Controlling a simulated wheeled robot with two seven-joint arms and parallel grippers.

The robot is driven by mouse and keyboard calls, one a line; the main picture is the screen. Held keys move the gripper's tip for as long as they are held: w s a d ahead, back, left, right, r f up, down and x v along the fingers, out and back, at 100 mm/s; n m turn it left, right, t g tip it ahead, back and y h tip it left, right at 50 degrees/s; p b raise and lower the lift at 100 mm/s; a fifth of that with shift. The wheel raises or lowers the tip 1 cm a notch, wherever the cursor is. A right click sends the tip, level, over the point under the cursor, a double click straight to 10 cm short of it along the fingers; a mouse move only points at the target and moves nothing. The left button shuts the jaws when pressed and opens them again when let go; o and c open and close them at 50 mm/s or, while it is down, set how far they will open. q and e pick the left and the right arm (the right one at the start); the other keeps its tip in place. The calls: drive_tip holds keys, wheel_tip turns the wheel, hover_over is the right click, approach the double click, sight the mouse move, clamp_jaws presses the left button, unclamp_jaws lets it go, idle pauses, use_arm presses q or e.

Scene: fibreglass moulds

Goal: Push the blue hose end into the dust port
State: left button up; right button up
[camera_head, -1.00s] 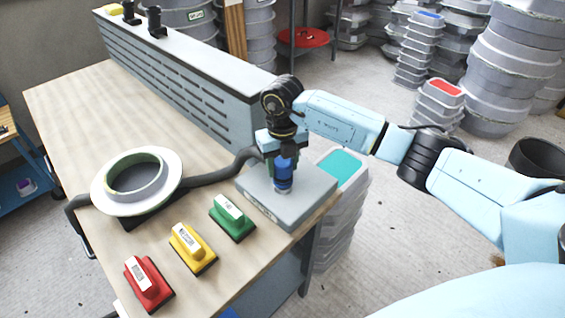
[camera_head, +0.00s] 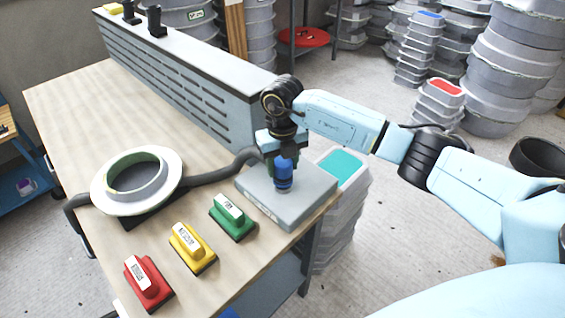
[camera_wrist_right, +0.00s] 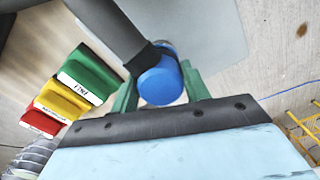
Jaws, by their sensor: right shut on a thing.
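The blue hose end (camera_head: 283,172) stands upright over the grey block (camera_head: 310,196) at the table's right corner. A dark hose (camera_head: 212,178) runs from it to the left across the table. My right gripper (camera_head: 282,160) points down from above and is shut on the blue hose end. The right wrist view also shows the blue hose end (camera_wrist_right: 160,82) between the green fingers (camera_wrist_right: 160,92). The dust port is not clearly visible; the hose end and gripper cover that spot on the block. My left gripper is not in view.
A white round flanged mould (camera_head: 168,190) stands at the table's left. Green (camera_head: 232,222), yellow (camera_head: 190,252) and red (camera_head: 147,284) sanding blocks lie along the front. A slotted grey box (camera_head: 190,85) lines the back edge. Stacked tubs stand on the floor.

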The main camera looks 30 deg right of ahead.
drive_tip(key=shift+f, duration=0.45)
drive_tip(key=o, duration=1)
drive_tip(key=shift+r, duration=0.1)
wheel_tip(320, 180, up, 13)
drive_tip(key=shift+r+b, duration=0.15)
drive_tip(key=shift+b, duration=0.5)
